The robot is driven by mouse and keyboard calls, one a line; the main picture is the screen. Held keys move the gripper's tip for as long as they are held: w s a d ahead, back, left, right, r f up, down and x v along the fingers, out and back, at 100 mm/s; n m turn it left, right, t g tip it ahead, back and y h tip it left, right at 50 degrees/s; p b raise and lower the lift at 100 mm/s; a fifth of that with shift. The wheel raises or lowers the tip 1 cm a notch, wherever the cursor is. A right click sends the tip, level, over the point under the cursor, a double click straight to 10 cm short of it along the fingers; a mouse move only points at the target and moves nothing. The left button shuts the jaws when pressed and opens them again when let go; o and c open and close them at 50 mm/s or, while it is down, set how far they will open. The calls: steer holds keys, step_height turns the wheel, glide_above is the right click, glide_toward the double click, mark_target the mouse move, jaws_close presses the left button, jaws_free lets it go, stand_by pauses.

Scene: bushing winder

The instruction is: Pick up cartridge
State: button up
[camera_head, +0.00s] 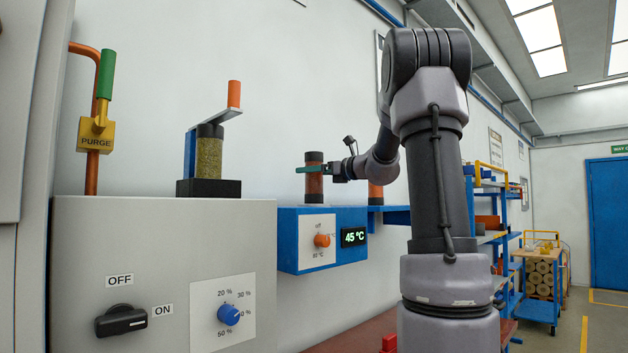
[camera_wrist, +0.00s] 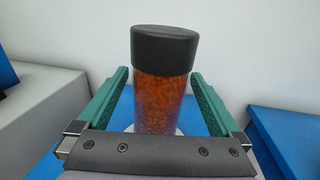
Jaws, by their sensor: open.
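A cartridge (camera_head: 314,184) with orange-brown filling and a black cap stands upright on the blue box with the 45 °C display. It also shows in the wrist view (camera_wrist: 163,95), in the middle. My gripper (camera_head: 314,169) is open, with its green fingers on either side of this cartridge. In the wrist view, the gripper (camera_wrist: 160,76) shows a visible gap between each finger and the cartridge wall. The cartridge's lower end is partly hidden by the gripper body in the wrist view.
A second orange cartridge (camera_head: 376,194) stands on a blue shelf (camera_head: 390,213) to the right, partly behind my arm. A cartridge with greenish-yellow beads (camera_head: 209,157) sits under a lever clamp (camera_head: 190,150) on the grey cabinet (camera_head: 165,240). The wall is close behind.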

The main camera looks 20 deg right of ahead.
steer(key=shift+r, duration=0.1)
jaws_close()
